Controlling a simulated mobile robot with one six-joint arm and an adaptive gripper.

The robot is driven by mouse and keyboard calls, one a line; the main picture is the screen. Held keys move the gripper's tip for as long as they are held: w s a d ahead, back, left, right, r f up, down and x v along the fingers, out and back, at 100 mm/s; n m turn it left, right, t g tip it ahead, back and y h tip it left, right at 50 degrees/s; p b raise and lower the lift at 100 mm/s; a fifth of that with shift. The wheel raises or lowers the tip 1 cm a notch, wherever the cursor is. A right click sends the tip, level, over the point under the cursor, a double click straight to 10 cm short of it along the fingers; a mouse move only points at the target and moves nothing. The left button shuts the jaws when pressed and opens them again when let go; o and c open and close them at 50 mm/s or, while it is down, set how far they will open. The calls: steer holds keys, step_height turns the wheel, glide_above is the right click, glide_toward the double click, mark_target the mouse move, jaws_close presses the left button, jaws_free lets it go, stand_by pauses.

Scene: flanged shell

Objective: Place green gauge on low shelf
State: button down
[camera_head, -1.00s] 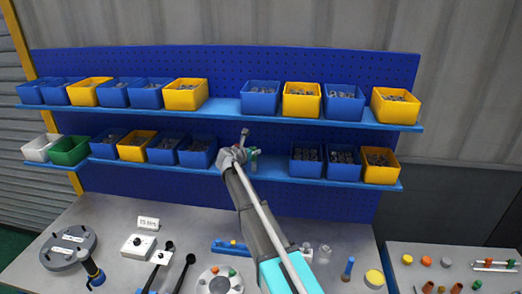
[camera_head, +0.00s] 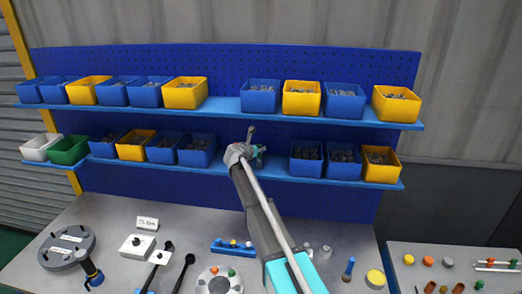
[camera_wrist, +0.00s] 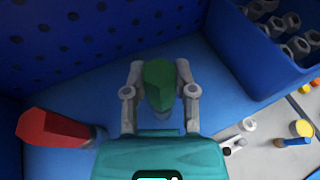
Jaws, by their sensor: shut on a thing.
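My gripper (camera_wrist: 160,95) is shut on the green gauge (camera_wrist: 158,75), whose green end shows between the two fingers in the wrist view. The low shelf (camera_wrist: 95,85) is the blue surface behind and below it. I cannot tell whether the gauge touches the shelf. In the head view my gripper (camera_head: 258,155) is at the gap in the middle of the low shelf (camera_head: 225,169), and the gauge is hard to make out there.
A red gauge (camera_wrist: 52,128) is on the low shelf left of my gripper. A blue bin (camera_wrist: 265,40) of metal parts stands close on the right. More bins line the shelf on both sides, and the upper shelf (camera_head: 225,108) runs above. The workbench (camera_head: 110,205) below holds several tools.

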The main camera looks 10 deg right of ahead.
steer(key=shift+f, duration=0.1)
steer(key=shift+c, duration=2.1)
jaws_free()
steer(key=shift+s+a+r, duration=0.1)
steer(key=shift+s+r, duration=0.1)
steer(key=shift+r, duration=0.05)
steer(key=p+v, duration=0.3)
steer(key=v, duration=0.8)
steer(key=shift+s+a, duration=0.2)
steer(key=shift+a, duration=0.05)
